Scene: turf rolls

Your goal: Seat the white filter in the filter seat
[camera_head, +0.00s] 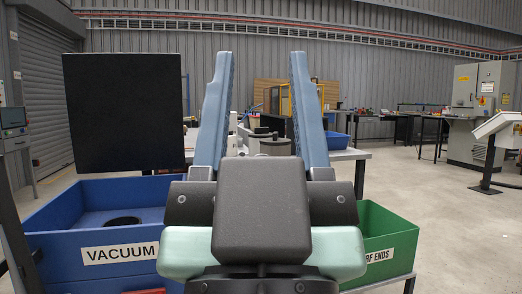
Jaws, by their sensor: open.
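My gripper (261,58) is in the middle of the head view, its two blue fingers pointing up and away, wide apart with nothing held between them. The blue vacuum box (48,256), labelled VACUUM, stands to the left of my gripper. A dark round opening (124,221) shows inside it; I cannot tell whether this is the filter seat. A black square panel (123,112) stands upright above the box, like a raised lid. I cannot pick out the white filter with certainty; small pale shapes beyond the fingers are too unclear to name.
A green bin (387,228), its label partly hidden and reading "RF ENDS", stands at the right. A table (348,154) with cluttered items is beyond my gripper. A grey cabinet (480,110) and a console (498,124) stand far right. Open floor lies to the right.

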